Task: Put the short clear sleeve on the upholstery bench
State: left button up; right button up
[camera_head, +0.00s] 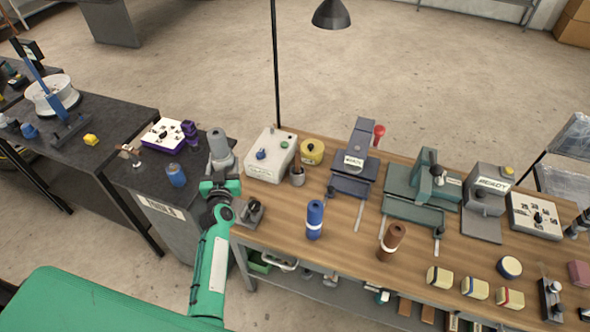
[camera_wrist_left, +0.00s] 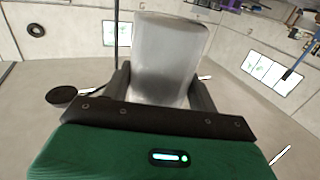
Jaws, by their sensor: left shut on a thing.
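My left gripper (camera_head: 219,184) is shut on a greyish, see-through sleeve (camera_head: 219,148) and holds it upright. In the head view it shows near the gap between the dark bench (camera_head: 205,232) and the wooden bench (camera_head: 350,265). In the left wrist view the sleeve (camera_wrist_left: 170,58) stands between the two dark fingers, a wide, cloudy cylinder with its lower end hidden. I cannot tell for certain which bench is the upholstery bench; the dark bench's front label is unreadable. My right gripper is out of view.
The wooden bench carries a blue cylinder (camera_head: 315,220), a brown cylinder (camera_head: 391,240), small presses and a grey READY device (camera_head: 484,205). The dark bench holds a blue can (camera_head: 176,175) and a purple-edged box (camera_head: 165,135). A lamp (camera_head: 331,14) hangs behind.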

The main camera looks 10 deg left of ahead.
pick_arm(q)
jog(key=shift+w+d+b, duration=0.1)
jog(key=shift+b, duration=0.2)
jog(key=s+d+m+h+b, duration=0.1)
jog(key=d+m+h+b, duration=0.4)
jog(key=d+b, duration=1.2)
jog(key=h+b, duration=0.4)
jog(key=b, duration=0.7)
jog(key=shift+d+f+m+t, duration=0.3)
jog(key=shift+d+f+m, duration=0.1)
jog(key=shift+s+f, duration=0.1)
